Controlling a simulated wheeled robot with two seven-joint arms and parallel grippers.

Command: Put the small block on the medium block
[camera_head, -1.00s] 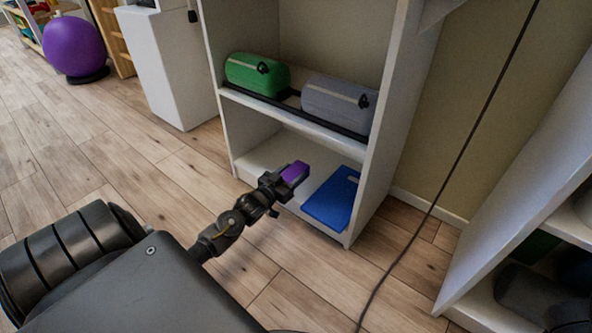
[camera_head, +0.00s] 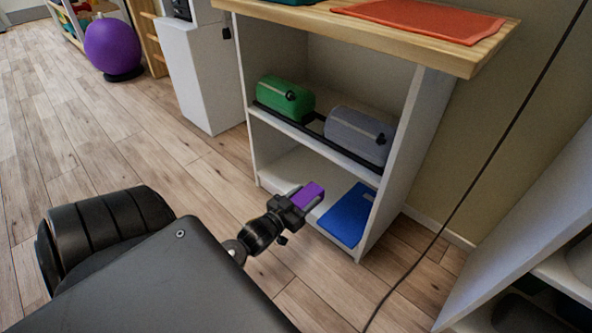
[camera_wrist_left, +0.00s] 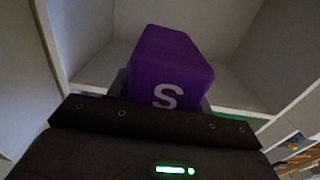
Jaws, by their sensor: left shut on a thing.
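My left gripper (camera_head: 296,201) is shut on a purple block (camera_head: 309,195), at the front of the shelf unit's lower compartment. In the left wrist view the purple block (camera_wrist_left: 168,68) carries a white letter S, and my left gripper (camera_wrist_left: 163,92) holds it at its near end. My right gripper is not in view.
The white shelf unit (camera_head: 437,130) has a wooden top with an orange mat (camera_head: 420,20). A green roll (camera_head: 285,97) and a grey roll (camera_head: 358,137) lie on its middle shelf. A dark cable (camera_head: 462,203) hangs at the right. A purple ball (camera_head: 112,47) stands far left.

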